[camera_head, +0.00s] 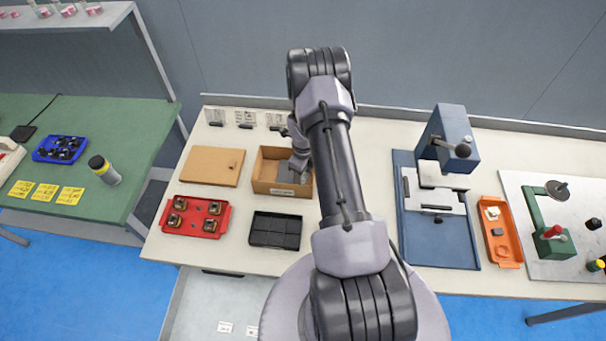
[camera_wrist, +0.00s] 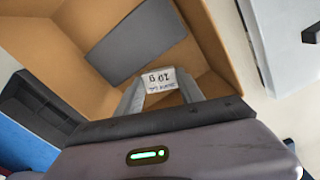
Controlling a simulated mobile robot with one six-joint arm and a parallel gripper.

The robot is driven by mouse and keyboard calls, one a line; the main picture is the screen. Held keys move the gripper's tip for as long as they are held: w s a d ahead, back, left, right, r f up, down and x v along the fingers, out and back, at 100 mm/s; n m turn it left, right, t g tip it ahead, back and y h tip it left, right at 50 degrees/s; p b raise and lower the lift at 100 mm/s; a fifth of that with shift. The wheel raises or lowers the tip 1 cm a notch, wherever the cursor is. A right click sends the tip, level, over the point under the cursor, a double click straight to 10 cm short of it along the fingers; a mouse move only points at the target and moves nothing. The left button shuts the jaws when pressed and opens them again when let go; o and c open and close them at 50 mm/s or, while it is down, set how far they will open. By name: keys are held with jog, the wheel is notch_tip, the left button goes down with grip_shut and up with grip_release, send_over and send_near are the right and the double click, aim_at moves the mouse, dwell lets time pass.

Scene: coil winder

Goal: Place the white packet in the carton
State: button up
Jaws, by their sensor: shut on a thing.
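The brown open carton (camera_head: 275,189) stands on the bench, left of my arm in the head view; its walls (camera_wrist: 215,40) fill much of the wrist view. My gripper (camera_wrist: 162,92) is shut on a small white packet (camera_wrist: 160,77) with dark print on its face. The packet is between the fingertips, at or over the carton's inside near a corner. I cannot tell whether it touches the carton. A flat dark grey piece (camera_wrist: 137,42) lies inside the carton. In the head view the packet cannot be made out.
A black divided tray (camera_head: 275,231) and a red tray of parts (camera_head: 195,215) are in front. A tan board (camera_head: 212,166) lies left of the carton. A blue press (camera_head: 448,140) and an orange tray (camera_head: 502,240) stand to the right.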

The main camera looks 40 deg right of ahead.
jog(key=o, duration=1.1)
jog(key=shift+f, duration=0.1)
jog(key=shift+c, duration=0.2)
jog(key=w+a+r+n+t+p, duration=0.1)
jog(key=a+r+n, duration=0.2)
jog(key=r, duration=1)
jog(key=w+a+r+n+p, duration=0.1)
jog(key=w+a+r+n, duration=0.15)
jog(key=r, duration=0.95)
jog(key=s+a+r+n+t, duration=0.1)
jog(key=s+a+r+n, duration=0.25)
jog(key=a+r, duration=0.3)
jog(key=s+a+r+n+t, duration=0.1)
jog(key=s+a+r+n, duration=0.1)
jog(key=a+r+n, duration=0.5)
jog(key=s+a+r+n+t+y, duration=0.1)
jog(key=s+a+r+n, duration=0.3)
jog(key=s+a+n, duration=0.2)
jog(key=s+a+r+n+t+y, duration=0.1)
jog(key=s+a+r+n, duration=0.3)
jog(key=s, duration=0.6)
jog(key=shift+s+a+r+n+t, duration=0.35)
jog(key=shift+a+n, duration=0.55)
jog(key=shift+a, duration=0.3)
